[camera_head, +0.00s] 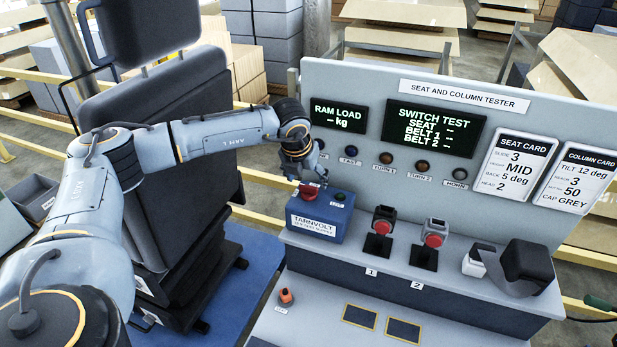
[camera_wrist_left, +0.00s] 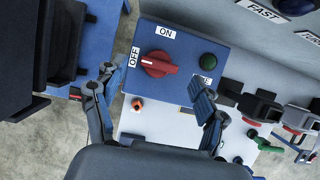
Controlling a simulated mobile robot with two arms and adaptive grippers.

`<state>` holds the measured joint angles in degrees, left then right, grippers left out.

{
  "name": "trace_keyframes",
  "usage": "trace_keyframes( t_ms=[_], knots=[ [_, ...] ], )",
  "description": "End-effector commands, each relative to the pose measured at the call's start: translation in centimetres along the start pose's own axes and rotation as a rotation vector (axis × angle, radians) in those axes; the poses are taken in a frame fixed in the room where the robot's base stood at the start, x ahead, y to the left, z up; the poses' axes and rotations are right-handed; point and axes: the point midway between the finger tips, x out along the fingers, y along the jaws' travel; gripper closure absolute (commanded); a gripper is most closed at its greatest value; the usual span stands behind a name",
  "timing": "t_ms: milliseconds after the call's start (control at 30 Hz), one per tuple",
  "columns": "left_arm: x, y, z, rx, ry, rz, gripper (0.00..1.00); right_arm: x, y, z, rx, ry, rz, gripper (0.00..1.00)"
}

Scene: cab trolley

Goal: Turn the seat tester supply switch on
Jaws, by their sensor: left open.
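The seat tester supply is a blue box marked TARNVOLT (camera_head: 320,222) at the left end of the tester's shelf. Its red rotary switch (camera_head: 308,190) sits on top. In the left wrist view the red switch (camera_wrist_left: 157,65) lies roughly crosswise, one end towards the OFF label (camera_wrist_left: 133,57); the ON label (camera_wrist_left: 165,32) is above it. A green round lamp or button (camera_wrist_left: 215,62) is beside it. My left gripper (camera_head: 306,171) is just above the box, open and empty, its fingers either side of the switch in the wrist view and seemingly not touching it.
The tester's upright panel (camera_head: 350,145) stands close behind the box. Two red-buttoned buckle units (camera_head: 378,232) (camera_head: 430,242) and a black strap piece (camera_head: 525,265) are on the shelf to the right. A tall black seat (camera_head: 150,130) stands at left.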

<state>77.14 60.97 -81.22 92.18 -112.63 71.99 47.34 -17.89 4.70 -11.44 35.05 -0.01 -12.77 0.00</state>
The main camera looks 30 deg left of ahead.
Motion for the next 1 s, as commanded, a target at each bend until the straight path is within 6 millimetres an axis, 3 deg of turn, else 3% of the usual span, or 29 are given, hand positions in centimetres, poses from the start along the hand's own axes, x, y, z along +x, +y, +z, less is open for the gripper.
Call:
trace_keyframes(
  t_ms=[100,200,567,833,1000],
  knots=[
    [1.6,0.0,0.1,0.000,0.002,0.001,0.28,-0.9,0.3,-2.3,0.000,0.034,0.004,0.60],
    [2.6,0.0,0.0,0.000,0.002,0.001,0.28,-1.2,0.4,-3.1,0.000,0.047,0.005,0.60],
    [3.3,0.0,0.0,0.001,-0.001,0.000,0.28,-1.2,-0.1,-1.3,0.001,0.020,-0.001,0.60],
    [3.2,0.0,0.0,0.001,-0.001,0.000,0.79,-1.2,-0.2,-1.1,0.001,0.016,-0.002,0.60],
    [3.2,0.0,0.0,0.003,-0.001,-0.001,0.82,-1.1,-0.1,-1.3,0.001,0.019,-0.002,0.60]
  ],
)
